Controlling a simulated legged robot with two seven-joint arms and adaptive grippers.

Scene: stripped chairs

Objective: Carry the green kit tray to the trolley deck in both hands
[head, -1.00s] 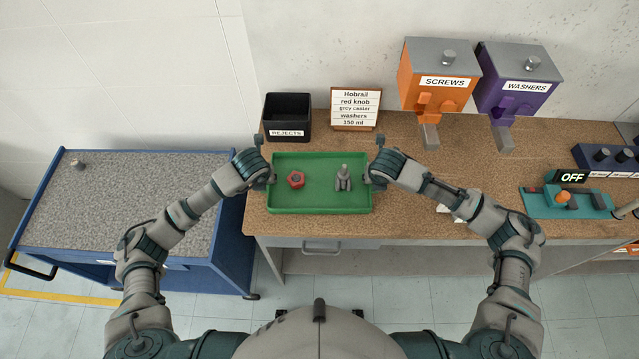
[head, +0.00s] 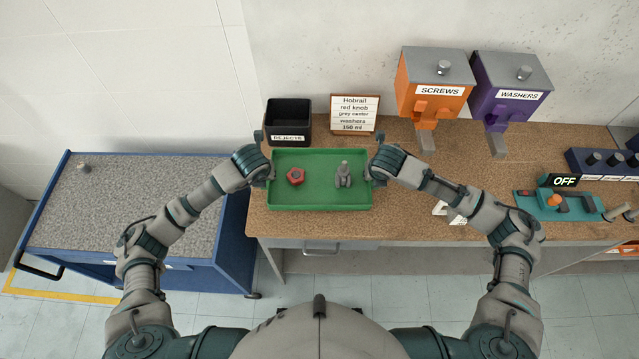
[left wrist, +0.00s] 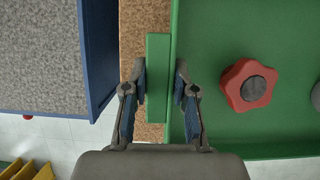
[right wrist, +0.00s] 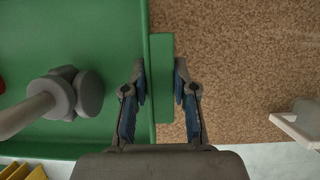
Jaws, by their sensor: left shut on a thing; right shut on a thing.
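The green kit tray (head: 320,198) is at the front of the workbench, level, with a red knob (head: 295,176) and a grey caster (head: 343,175) in it. My left gripper (left wrist: 158,90) is shut on the tray's left handle. My right gripper (right wrist: 160,88) is shut on the tray's right handle. In the head view both grippers are at the tray's side edges, partly hidden by my wrists. The trolley deck (head: 125,205), grey and speckled with a blue rim, is to the left. Whether the tray touches the bench is unclear.
A black rejects bin (head: 289,120) and a sign (head: 353,115) stand behind the tray. An orange screws dispenser (head: 433,85) and a purple washers dispenser (head: 505,90) are back right. A small object (head: 84,168) sits in the deck's far left corner; the rest is clear.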

